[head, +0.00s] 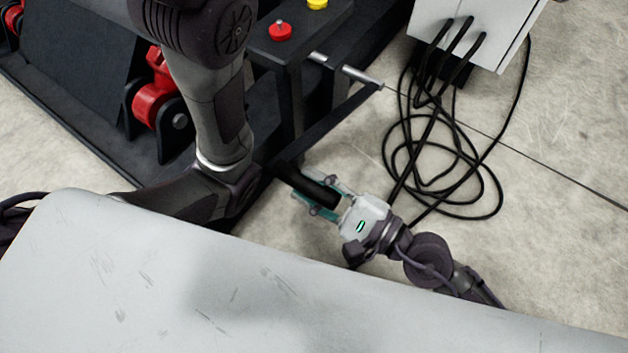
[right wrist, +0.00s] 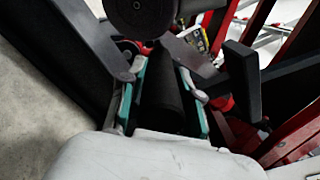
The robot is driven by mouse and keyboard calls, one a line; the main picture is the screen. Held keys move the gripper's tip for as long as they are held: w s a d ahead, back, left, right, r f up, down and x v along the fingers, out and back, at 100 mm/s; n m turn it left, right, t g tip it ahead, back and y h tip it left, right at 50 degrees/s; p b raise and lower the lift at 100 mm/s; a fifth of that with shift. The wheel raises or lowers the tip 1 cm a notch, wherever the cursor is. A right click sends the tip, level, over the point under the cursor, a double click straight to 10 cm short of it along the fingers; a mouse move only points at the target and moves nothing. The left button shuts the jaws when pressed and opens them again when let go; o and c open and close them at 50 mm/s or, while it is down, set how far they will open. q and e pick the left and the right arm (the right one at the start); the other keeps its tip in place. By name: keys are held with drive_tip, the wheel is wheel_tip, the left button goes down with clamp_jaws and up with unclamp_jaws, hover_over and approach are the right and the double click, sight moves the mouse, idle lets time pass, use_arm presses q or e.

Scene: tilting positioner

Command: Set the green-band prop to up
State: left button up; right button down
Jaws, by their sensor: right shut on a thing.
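My right gripper (head: 303,184) is low beside the positioner's dark frame in the head view. It is shut on a black cylindrical handle (head: 322,193), one finger along each side. In the right wrist view, the handle (right wrist: 161,100) lies lengthwise between the teal-lined fingers of the right gripper (right wrist: 160,72). The handle's far end runs toward the dark frame, and its joint there is hidden. I see no green band on it, so I cannot tell which prop it belongs to. My left arm crosses the head view, but its gripper is out of sight.
A dark post carries a panel with a red button (head: 280,31) and a yellow button (head: 317,3). A metal rod (head: 345,70) sticks out below it. Black cables (head: 437,170) lie coiled on the floor by a grey cabinet (head: 470,28). Red brackets (head: 152,97) line the frame.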

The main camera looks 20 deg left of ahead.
drive_tip(key=shift+s+f, duration=0.2)
drive_tip(key=shift+f, duration=0.45)
drive_tip(key=c, duration=1)
unclamp_jaws()
drive_tip(key=shift+o, duration=1)
drive_tip(key=shift+r, duration=0.15)
drive_tip(key=shift+w+r, duration=0.1)
drive_tip(key=v, duration=1.2)
drive_tip(key=shift+r, duration=0.1)
